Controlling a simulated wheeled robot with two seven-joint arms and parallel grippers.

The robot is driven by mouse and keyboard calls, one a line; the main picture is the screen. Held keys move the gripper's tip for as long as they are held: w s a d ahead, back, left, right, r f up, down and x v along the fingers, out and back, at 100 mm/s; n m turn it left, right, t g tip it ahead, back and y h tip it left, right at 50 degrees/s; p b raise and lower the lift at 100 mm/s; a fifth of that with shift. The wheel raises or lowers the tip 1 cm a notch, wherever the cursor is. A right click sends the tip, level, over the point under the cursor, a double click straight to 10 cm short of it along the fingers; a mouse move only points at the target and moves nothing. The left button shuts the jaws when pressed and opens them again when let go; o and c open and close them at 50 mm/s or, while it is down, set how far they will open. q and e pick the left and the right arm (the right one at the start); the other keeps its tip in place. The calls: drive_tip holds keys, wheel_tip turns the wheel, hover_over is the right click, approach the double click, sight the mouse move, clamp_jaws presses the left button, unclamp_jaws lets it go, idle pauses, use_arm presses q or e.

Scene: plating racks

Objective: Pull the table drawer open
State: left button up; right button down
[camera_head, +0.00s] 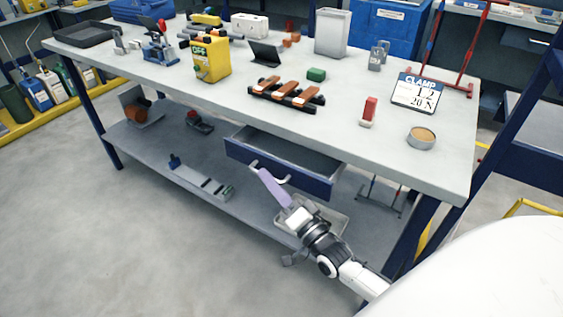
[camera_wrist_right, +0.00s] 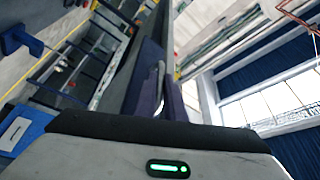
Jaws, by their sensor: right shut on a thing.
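The table drawer (camera_head: 310,180) has a dark blue front and a grey inside, and it stands partly open under the grey tabletop. Its pale bar handle (camera_head: 268,173) runs along the front. My right gripper (camera_head: 262,174) is at the left part of the handle, shut on it. In the right wrist view the handle (camera_wrist_right: 160,80) shows as a pale curved bar at the fingers, beside the dark blue drawer front (camera_wrist_right: 147,75). The fingertips are partly hidden there. My left gripper is in neither view.
The workbench top (camera_head: 365,150) carries a yellow box (camera_head: 210,60), a rack of brown and black parts (camera_head: 287,93), a clamp sign (camera_head: 416,93) and a round tin (camera_head: 421,138). A lower shelf (camera_head: 150,145) holds several items. The floor at left front is clear.

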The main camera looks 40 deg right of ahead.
drive_tip(key=s+a+p, duration=0.2)
drive_tip(key=s+a, duration=0.2)
drive_tip(key=a, duration=0.7)
drive_tip(key=shift+s+a, duration=0.2)
drive_tip(key=shift+s, duration=0.2)
drive_tip(key=c, duration=2.1)
unclamp_jaws()
drive_tip(key=v, duration=1)
drive_tip(key=shift+s+b, duration=0.15)
drive_tip(key=shift+b, duration=0.25)
drive_tip(key=s+a+f+n+g, duration=0.1)
drive_tip(key=s+f+n+g, duration=0.1)
drive_tip(key=f+n+g, duration=0.2)
drive_tip(key=s+f+n+g+y, duration=0.1)
drive_tip(key=s+f+n+g, duration=0.2)
drive_tip(key=f+n+g, duration=0.1)
drive_tip(key=s+a+f+n+g, duration=0.1)
drive_tip(key=s+f+n+g, duration=0.2)
drive_tip(key=f+n, duration=0.2)
drive_tip(key=shift+s+a+f+n+g+y, duration=0.15)
drive_tip(key=shift+a+f+n+g+y, duration=0.15)
drive_tip(key=shift+f+g+y, duration=0.15)
